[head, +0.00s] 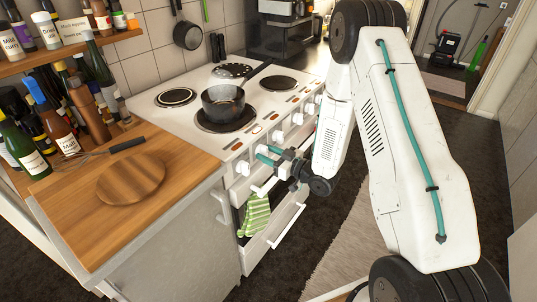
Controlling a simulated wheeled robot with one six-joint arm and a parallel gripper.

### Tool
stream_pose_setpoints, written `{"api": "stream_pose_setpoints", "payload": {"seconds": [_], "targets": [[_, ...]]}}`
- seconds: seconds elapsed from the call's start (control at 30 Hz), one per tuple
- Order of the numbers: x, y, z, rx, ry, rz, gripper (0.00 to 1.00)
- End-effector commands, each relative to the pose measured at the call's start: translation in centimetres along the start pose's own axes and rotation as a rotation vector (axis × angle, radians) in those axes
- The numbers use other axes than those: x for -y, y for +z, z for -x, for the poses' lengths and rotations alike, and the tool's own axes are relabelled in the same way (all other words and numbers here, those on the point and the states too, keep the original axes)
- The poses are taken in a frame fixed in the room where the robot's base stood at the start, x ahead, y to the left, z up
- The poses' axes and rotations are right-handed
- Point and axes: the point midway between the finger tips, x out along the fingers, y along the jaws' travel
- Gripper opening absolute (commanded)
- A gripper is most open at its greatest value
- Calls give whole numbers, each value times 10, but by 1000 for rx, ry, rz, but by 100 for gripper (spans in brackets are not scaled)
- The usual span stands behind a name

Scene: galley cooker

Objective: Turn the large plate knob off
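The white cooker (150,121) has a row of white knobs along its front edge, including a knob at the near left (242,168) and one further right (298,118). I cannot tell which is the large plate knob. A dark pot (223,104) stands on the near plate (213,127). My gripper (262,154) points left at the cooker front, its two teal fingertips parted and close to a knob near the left end. I cannot tell whether they touch it.
A green striped towel (254,215) hangs on the cooker front below my gripper, near the oven handle (288,226). The wooden counter (75,217) at left holds a round board (131,179), a whisk (100,152) and bottles. The dark floor to the right is partly clear.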

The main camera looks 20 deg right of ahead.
Motion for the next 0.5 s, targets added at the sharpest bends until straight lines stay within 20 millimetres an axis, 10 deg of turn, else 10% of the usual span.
{"api": "stream_pose_setpoints", "payload": {"seconds": [0.5], "targets": [[-1, 0, 61, 0, 4, -1, 41]]}}
